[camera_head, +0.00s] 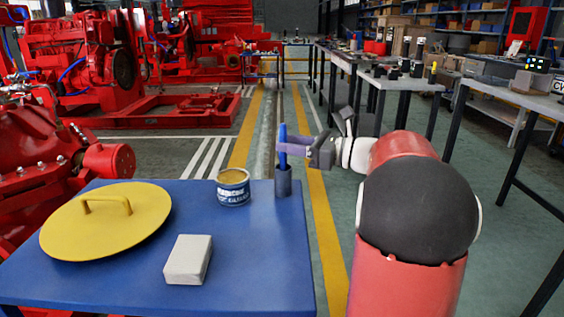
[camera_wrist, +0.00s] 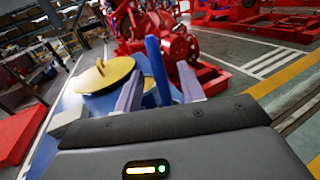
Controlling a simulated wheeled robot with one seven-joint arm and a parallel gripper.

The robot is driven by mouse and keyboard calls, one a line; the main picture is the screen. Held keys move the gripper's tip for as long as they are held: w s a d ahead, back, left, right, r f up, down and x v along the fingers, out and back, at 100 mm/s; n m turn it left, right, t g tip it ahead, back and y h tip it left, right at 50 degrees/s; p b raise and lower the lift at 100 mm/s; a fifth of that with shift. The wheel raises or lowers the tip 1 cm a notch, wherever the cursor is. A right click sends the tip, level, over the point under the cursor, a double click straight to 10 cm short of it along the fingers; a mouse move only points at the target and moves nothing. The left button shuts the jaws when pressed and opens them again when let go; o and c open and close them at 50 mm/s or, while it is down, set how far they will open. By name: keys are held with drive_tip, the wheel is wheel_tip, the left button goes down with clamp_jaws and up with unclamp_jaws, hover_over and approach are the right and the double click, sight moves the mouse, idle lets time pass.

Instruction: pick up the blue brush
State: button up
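The blue brush (camera_head: 283,142) stands upright in a dark cup (camera_head: 283,183) at the right edge of the blue table, its handle rising above the rim. My gripper (camera_head: 290,147) is at the handle's height, above the cup, reaching in from the right. In the wrist view, the blue brush (camera_wrist: 157,68) rises between the two fingers of my gripper (camera_wrist: 159,80). The fingers are apart, with a visible gap on each side of the handle. The brush's lower end is hidden inside the cup.
The blue table (camera_head: 120,292) also holds a paint can (camera_head: 233,187) just left of the cup, a yellow lid (camera_head: 105,228) and a pale block (camera_head: 188,260). Red pump machinery (camera_head: 50,165) stands at left. Grey workbenches (camera_head: 400,82) stand at right. The aisle floor is clear.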

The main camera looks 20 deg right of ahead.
drive_tip(key=shift+x, duration=1.2)
clamp_jaws()
drive_tip(key=shift+r, duration=0.1)
